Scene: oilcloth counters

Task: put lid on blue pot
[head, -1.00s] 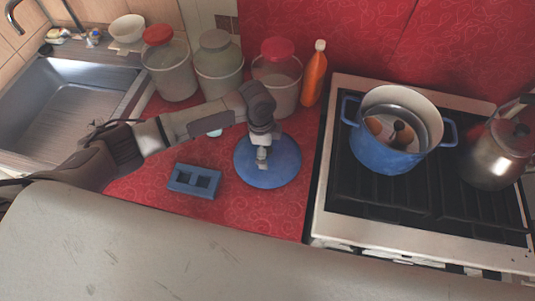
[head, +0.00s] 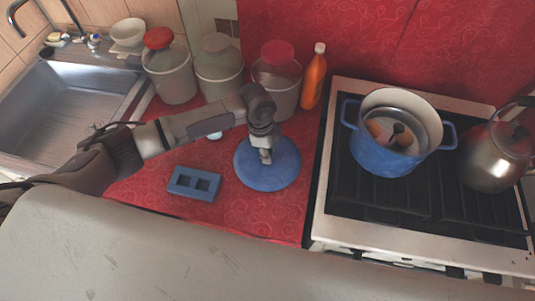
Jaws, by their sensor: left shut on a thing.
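The blue pot (head: 388,161) stands open on the stove at the right, with a smaller grey vessel and some orange and dark things inside it. The round blue lid (head: 268,175) lies on the red counter left of the stove, or very close above it; I cannot tell which. My left gripper (head: 266,158) points down over the middle of the lid and is shut on it, hiding its centre and the knob. My right gripper is not in view.
Several jars, one with a red top (head: 277,84), and an orange bottle (head: 314,78) stand along the back. A kettle (head: 497,152) is right of the pot. The sink (head: 70,110) is far left.

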